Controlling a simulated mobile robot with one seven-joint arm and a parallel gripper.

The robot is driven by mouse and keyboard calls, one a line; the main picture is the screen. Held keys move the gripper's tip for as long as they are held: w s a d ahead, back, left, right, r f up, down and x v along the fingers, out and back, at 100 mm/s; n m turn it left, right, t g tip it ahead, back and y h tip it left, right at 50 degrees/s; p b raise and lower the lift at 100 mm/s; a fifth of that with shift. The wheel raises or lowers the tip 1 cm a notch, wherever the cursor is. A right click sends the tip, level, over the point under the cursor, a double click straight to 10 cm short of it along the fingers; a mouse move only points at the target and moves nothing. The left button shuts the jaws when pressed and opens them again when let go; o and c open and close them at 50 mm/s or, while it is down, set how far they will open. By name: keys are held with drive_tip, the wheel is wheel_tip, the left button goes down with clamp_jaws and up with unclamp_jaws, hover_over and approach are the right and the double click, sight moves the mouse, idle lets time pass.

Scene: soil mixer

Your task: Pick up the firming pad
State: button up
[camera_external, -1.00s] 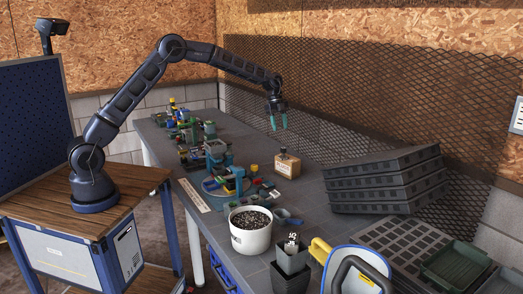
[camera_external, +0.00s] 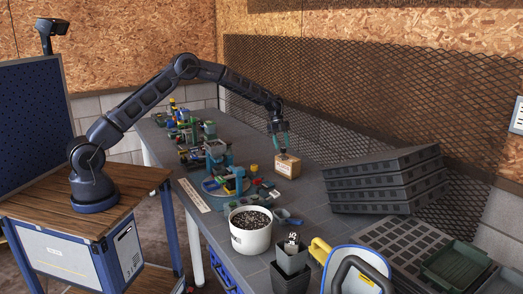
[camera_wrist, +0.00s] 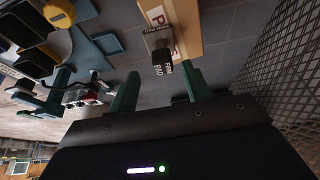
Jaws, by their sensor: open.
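The firming pad (camera_external: 283,155) shows as a dark upright handle on top of a light wooden block (camera_external: 288,168) with a white label, on the grey bench. In the wrist view the pad's handle (camera_wrist: 161,58) carries white lettering that reads like "FIRM PAD". The wooden block also shows there (camera_wrist: 184,22), with a red letter on its label. My gripper (camera_external: 281,144) points down just above the handle. Its two green fingers (camera_wrist: 160,88) are apart and empty, with the handle ahead of the gap between them. I cannot tell whether the fingertips reach beside the handle.
A blue fixture with coloured parts (camera_external: 217,155) stands left of the block. A white pot of soil (camera_external: 250,236) is nearer the camera. Stacked dark trays (camera_external: 372,200) lie to the right. A mesh panel (camera_external: 330,110) runs behind the bench.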

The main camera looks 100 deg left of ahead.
sight(283, 148)
drive_tip(key=x, duration=0.5)
drive_tip(key=shift+w+a, duration=0.15)
drive_tip(key=shift+a, duration=0.05)
drive_tip(key=c, duration=0.8)
drive_tip(key=shift+c, duration=0.2)
